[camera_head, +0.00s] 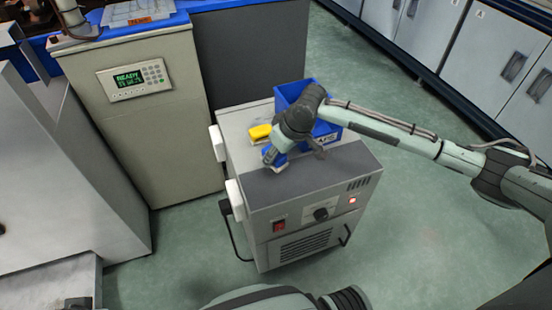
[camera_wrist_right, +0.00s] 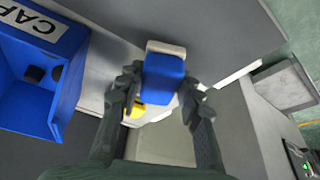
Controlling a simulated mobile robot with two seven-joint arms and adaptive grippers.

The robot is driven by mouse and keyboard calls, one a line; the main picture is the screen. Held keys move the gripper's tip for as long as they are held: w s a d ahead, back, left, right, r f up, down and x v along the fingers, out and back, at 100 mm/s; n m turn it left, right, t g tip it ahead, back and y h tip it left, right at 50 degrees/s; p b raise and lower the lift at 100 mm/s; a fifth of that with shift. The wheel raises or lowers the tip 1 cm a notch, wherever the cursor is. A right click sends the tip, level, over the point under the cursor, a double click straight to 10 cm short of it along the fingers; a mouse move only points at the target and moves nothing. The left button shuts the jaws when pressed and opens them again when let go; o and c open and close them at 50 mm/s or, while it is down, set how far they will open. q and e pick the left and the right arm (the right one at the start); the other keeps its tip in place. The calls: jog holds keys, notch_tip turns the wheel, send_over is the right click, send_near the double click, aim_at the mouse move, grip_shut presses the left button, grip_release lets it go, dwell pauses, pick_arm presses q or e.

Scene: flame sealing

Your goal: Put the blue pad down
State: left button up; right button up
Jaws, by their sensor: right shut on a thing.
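The blue pad (camera_head: 274,156) is a small blue block with a pale layer along one side. It also shows in the right wrist view (camera_wrist_right: 163,80), between my fingers. My right gripper (camera_head: 290,152) is shut on it at the front part of the grey machine's top (camera_head: 323,165). I cannot tell whether the pad touches the top. In the head view my wrist and fingers hide part of the pad. My left gripper is not in view.
A blue bin (camera_head: 291,92) with a partly hidden label stands behind my right wrist. The top's front right is clear. A beige cabinet with a lit display (camera_head: 130,78) stands at left.

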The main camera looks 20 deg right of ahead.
jog(key=shift+f, duration=0.7)
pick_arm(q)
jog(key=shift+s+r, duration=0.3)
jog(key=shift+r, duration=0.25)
pick_arm(e)
jog(key=shift+f, duration=0.1)
